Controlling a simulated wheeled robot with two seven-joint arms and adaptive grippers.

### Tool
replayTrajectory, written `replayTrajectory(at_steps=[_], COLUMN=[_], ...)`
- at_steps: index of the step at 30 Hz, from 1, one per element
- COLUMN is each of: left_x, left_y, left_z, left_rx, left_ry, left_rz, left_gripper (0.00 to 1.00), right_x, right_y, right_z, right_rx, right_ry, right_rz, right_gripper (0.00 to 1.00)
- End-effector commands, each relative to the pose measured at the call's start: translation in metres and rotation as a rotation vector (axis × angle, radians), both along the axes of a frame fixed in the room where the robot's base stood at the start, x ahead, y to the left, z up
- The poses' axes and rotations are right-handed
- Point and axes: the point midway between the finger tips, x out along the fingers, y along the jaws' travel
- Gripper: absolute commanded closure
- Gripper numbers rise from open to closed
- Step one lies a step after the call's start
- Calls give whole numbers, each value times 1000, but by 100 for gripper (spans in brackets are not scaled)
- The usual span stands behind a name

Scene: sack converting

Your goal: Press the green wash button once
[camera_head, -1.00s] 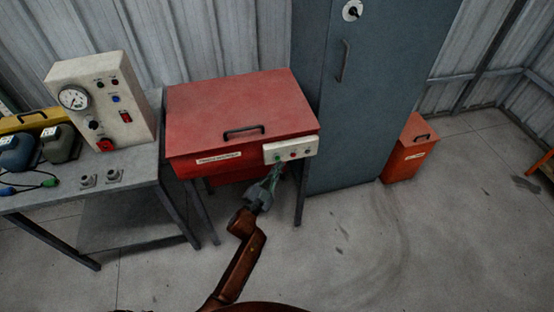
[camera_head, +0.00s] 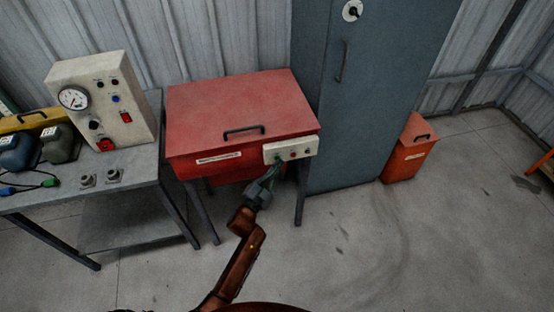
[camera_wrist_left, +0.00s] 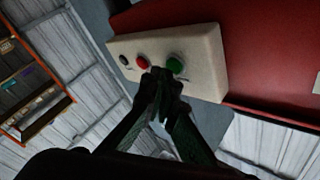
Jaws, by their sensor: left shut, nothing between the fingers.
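A pale control box (camera_head: 304,147) is fixed to the front right of a red lidded washer cabinet (camera_head: 240,105). In the left wrist view the fingertips (camera_wrist_left: 164,75) overlap the box face just below and beside the green button. I cannot tell whether they touch it. My right gripper is not in view.
A grey cabinet (camera_head: 365,95) stands right of the red one, with an orange bin (camera_head: 408,150) beyond it. The floor at right is mostly clear.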

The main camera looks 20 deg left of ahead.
Motion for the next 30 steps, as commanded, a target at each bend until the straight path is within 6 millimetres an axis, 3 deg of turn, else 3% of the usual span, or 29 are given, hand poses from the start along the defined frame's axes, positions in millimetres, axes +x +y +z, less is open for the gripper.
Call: replayTrajectory(at_steps=[30], left_x=[6], left_y=[4], left_z=[0], left_rx=[-1], left_ry=[0], left_rz=[0], left_gripper=[100], right_x=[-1], right_y=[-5], right_z=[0], right_rx=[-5], right_ry=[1], right_rz=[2], right_gripper=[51])
